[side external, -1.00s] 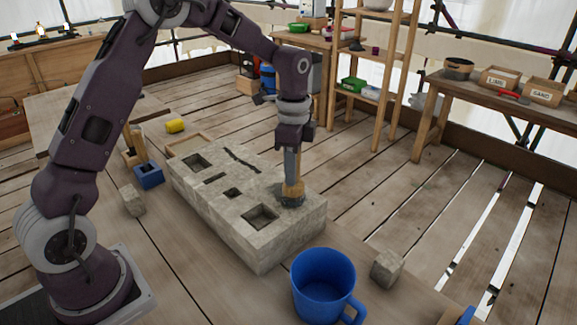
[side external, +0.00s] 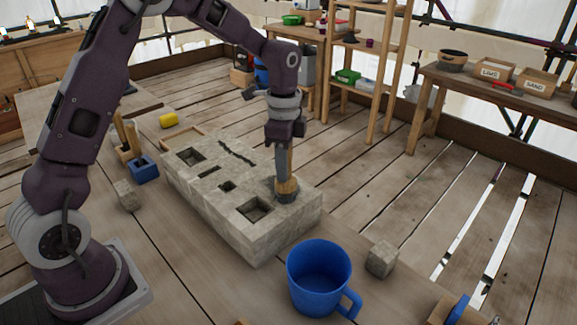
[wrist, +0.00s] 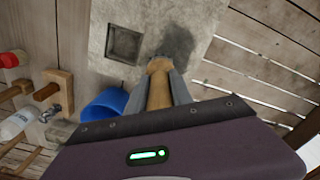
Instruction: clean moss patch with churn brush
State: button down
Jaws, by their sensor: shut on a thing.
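My gripper (side external: 284,160) is shut on the wooden handle of the churn brush (side external: 287,188). The brush is roughly upright, with its dark bristle end down on the right part of the stone block's top (side external: 222,222). In the wrist view the brush handle (wrist: 159,88) runs forward between my fingers, and dark bristles (wrist: 178,45) meet the stone. A dark grey-green patch, apparently the moss patch (side external: 262,188), shows beside the bristles. The brush hides part of it, so its full extent cannot be told.
A blue mug (side external: 320,278) stands in front of the block. Small stone cubes (side external: 382,259) (side external: 127,195) lie on the table. A blue holder (side external: 144,170) stands left of the block. A wooden shelf (side external: 372,75) and a bench with boxes (side external: 490,85) stand behind.

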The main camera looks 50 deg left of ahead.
jog(key=shift+s+a, duration=0.1)
jog(key=shift+a, duration=3.75)
notch_tip(320, 180, up, 7)
